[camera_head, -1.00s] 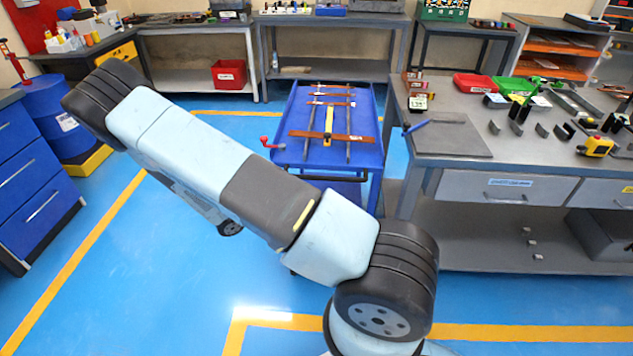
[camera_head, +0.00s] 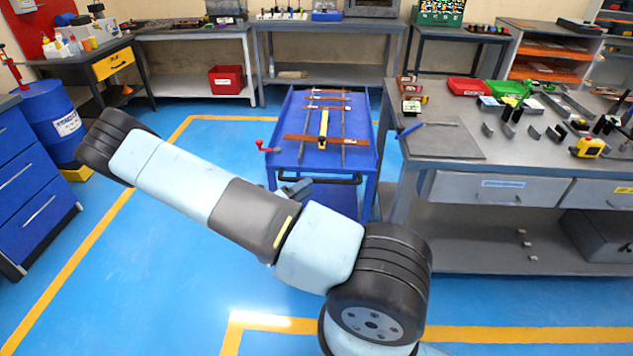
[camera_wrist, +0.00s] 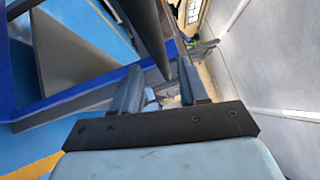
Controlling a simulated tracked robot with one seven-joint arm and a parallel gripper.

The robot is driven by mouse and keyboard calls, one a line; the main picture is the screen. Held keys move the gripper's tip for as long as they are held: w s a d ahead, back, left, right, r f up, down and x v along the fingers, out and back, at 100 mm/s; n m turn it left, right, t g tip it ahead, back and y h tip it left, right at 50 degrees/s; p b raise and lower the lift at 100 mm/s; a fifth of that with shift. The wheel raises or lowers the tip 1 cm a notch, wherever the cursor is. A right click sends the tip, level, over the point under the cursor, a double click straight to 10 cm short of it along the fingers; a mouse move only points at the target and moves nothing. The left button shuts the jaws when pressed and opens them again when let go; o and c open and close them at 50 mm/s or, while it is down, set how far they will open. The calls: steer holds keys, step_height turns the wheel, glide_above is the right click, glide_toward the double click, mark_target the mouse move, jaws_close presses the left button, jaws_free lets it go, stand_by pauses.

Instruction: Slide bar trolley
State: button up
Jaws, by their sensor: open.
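The blue bar trolley (camera_head: 283,150) stands mid-picture in the head view, with long bars and brown cross pieces on its top. Its black push handle (camera_head: 345,181) runs along the near end. My gripper (camera_head: 297,188) shows just past my forearm, close to the left part of the handle; most of my wrist is hidden. In the wrist view my gripper (camera_wrist: 162,74) is open, its two fingers apart. A dark bar (camera_wrist: 150,35), apparently the handle, runs towards the gap between the fingertips. I cannot tell whether it touches them. Blue trolley parts (camera_wrist: 20,105) show at left.
A grey workbench (camera_head: 455,140) with tools and small parts stands close along the trolley's right side. A red-knobbed lever (camera_head: 265,146) sticks out at the trolley's left. A blue drum (camera_head: 55,120) and drawer cabinet (camera_head: 30,180) are far left. The blue floor left of the trolley is clear.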

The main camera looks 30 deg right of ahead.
mark_target(316, 181)
steer(key=shift+x, duration=2.55)
jaws_close()
steer(key=shift+s, duration=0.1)
